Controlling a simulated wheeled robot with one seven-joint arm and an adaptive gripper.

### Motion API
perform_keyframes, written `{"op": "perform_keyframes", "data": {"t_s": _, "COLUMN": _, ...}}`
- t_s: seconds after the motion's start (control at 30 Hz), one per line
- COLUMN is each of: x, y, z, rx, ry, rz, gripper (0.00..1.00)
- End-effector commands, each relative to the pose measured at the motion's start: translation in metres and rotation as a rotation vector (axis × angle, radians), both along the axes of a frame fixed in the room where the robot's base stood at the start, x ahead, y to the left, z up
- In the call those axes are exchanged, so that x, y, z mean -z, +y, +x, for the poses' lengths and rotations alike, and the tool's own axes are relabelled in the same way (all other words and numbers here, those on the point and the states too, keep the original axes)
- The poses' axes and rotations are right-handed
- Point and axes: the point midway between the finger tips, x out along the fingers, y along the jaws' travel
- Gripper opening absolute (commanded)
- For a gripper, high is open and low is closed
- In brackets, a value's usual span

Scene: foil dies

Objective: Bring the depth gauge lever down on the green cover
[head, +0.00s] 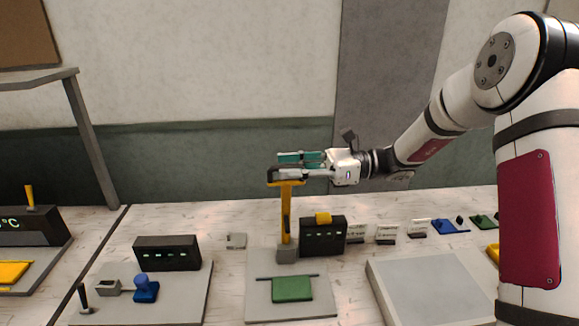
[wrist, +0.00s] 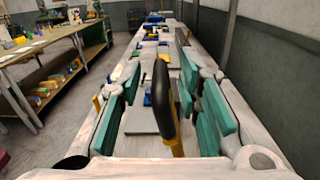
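The depth gauge lever (head: 286,215) is a yellow bar standing upright from a grey block at the back of a grey plate (head: 262,310). The green cover (head: 291,289) lies on that plate, in front of the lever's foot. My gripper (head: 292,165) is at the lever's top, well above the cover. In the wrist view the lever's black grip (wrist: 160,98) stands between the teal fingers of my gripper (wrist: 166,115), with a visible gap on the left side. The fingers are open. The green cover cannot be made out in the wrist view.
A black display box (head: 323,236) with a yellow block on top stands right of the lever's foot. A pale raised slab (head: 430,288) lies to the right. Small labels stand behind it.

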Motion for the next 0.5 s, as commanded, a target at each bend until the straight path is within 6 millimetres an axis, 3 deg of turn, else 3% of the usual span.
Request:
{"op": "perform_keyframes", "data": {"t_s": 0.37, "x": 0.0005, "y": 0.0053, "z": 0.0001, "rx": 0.000, "ry": 0.000, "rz": -0.001, "gripper": 0.31}}
{"op": "perform_keyframes", "data": {"t_s": 0.5, "x": 0.0005, "y": 0.0052, "z": 0.0000, "rx": 0.000, "ry": 0.000, "rz": -0.001, "gripper": 0.00}}
